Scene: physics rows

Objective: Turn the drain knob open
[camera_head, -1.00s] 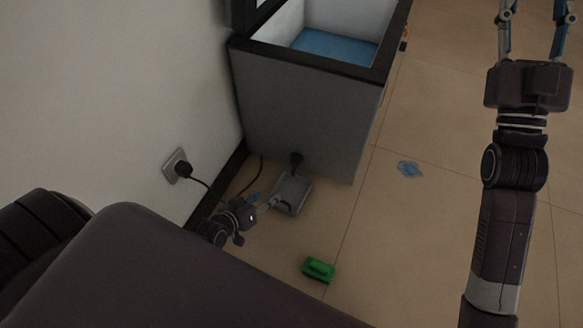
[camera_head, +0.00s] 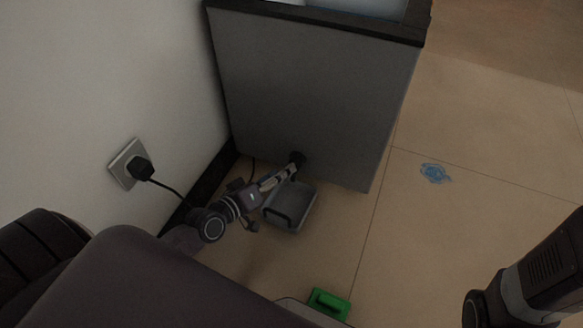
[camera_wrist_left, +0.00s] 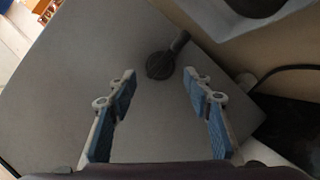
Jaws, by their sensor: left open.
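The dark drain knob (camera_head: 297,157) sits low on the front of the grey chest (camera_head: 310,90). In the left wrist view the knob (camera_wrist_left: 161,65) shows a round hub with a short lever pointing up and right. My left gripper (camera_head: 288,172) is right at the knob in the head view and partly covers it. In the left wrist view its blue-padded fingers (camera_wrist_left: 160,76) are spread, with the knob showing between and just beyond their tips. No finger is seen closed on it. My right gripper is out of view; only part of its arm shows at lower right.
A grey tray (camera_head: 305,214) lies on the floor under the knob. A plug (camera_head: 141,170) with a cable is in the wall socket at left.

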